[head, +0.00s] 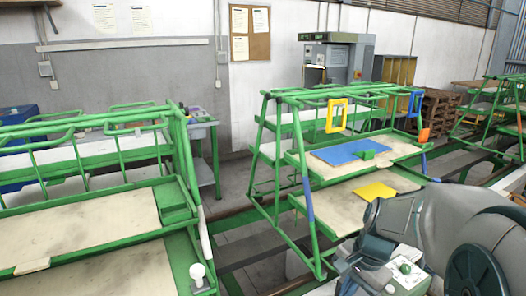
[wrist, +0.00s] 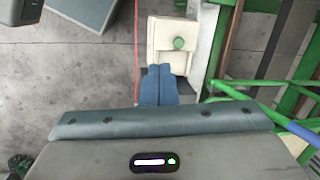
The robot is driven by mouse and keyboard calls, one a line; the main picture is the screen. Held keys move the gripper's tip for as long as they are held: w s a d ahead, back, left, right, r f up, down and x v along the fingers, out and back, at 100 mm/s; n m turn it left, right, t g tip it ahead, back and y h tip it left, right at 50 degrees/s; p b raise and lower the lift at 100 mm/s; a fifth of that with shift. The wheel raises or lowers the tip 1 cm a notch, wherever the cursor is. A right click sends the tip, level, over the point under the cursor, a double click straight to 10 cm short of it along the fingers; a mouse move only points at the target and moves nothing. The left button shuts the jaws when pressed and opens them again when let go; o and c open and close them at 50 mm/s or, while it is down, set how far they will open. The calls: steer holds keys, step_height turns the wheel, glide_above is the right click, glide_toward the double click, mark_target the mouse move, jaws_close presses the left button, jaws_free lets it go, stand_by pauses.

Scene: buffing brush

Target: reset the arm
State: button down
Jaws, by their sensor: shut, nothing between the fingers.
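My gripper (wrist: 159,70) shows in the wrist view as two blue-grey fingers side by side, pressed together with no gap and nothing between them. The fingers point toward a pale box with a round green knob (wrist: 180,43); I cannot tell the distance between them. In the head view my grey arm fills the lower right corner, in front of the right green rack. The fingertips cannot be made out clearly there.
A green rack (head: 309,196) stands right of centre, with a blue board (head: 343,151) and a yellow board (head: 374,191) on its shelves. Another green rack (head: 122,167) is at the left, with a white knob (head: 197,270) near its corner. Grey floor shows between the racks.

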steer(key=s+a+r+n+t+h, duration=0.1)
steer(key=s+a+r+n, duration=0.1)
steer(key=s+n, duration=0.3)
steer(key=s+a+r+n+t+h, duration=0.1)
steer(key=s+a+n, duration=0.1)
steer(key=s+n, duration=0.3)
steer(key=shift+s+r+n, duration=0.3)
steer(key=shift+s+r, duration=0.05)
steer(key=shift+r, duration=0.05)
